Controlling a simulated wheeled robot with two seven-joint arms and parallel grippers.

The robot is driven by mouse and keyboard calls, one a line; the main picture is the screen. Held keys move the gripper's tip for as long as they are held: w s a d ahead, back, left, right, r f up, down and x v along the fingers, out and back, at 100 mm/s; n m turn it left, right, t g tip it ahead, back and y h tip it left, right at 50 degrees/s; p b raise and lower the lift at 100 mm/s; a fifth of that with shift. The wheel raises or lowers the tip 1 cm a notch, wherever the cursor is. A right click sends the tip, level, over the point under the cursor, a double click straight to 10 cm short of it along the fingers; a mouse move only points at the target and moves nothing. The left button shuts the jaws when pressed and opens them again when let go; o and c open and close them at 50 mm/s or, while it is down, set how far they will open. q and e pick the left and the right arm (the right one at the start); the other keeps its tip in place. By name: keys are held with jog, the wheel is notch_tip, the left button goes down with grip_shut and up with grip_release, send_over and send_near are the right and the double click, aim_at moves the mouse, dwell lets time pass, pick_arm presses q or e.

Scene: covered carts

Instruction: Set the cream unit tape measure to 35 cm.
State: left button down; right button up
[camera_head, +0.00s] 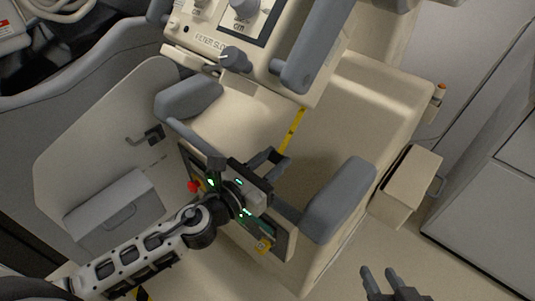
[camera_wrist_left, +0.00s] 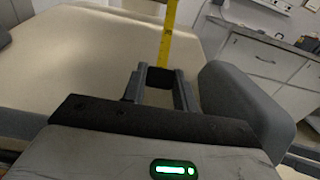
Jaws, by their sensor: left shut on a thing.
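The cream unit (camera_head: 375,95) fills the middle of the head view, with grey padded handles. A yellow tape measure strip (camera_head: 292,132) runs from under its upper part down to my left gripper (camera_head: 274,160). My left gripper is shut on the tape's lower end. In the left wrist view the tape (camera_wrist_left: 168,35) rises from between the fingers (camera_wrist_left: 160,75); its markings are too small to read. My right gripper (camera_head: 392,285) shows at the bottom edge of the head view, apart from the unit, its fingers separated and empty.
Grey padded handles (camera_head: 342,200) stand close to the right of my left gripper, and another (camera_head: 188,98) is at upper left. A small cream box (camera_head: 405,185) hangs on the unit's right side. Open floor lies at lower right.

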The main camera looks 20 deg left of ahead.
pick_arm(q)
jog(key=c, duration=1.1)
grip_release()
jog(key=shift+r, duration=0.1)
pick_arm(e)
jog(key=shift+s+d, duration=0.1)
pick_arm(q)
jog(key=shift+s+a, duration=0.1)
jog(key=shift+s, duration=0.2)
jog(key=shift+b+v, duration=3.95)
jog(key=shift+v, duration=3.6)
pick_arm(e)
notch_tip(320, 180, down, 8)
jog(key=a+g, duration=0.1)
jog(key=shift+w+a+r+n, duration=0.2)
jog(key=shift+w+a+n, duration=0.05)
jog(key=shift+w+n, duration=0.1)
pick_arm(q)
jog(key=shift+r, duration=0.15)
pick_arm(e)
jog(key=shift+r, duration=0.1)
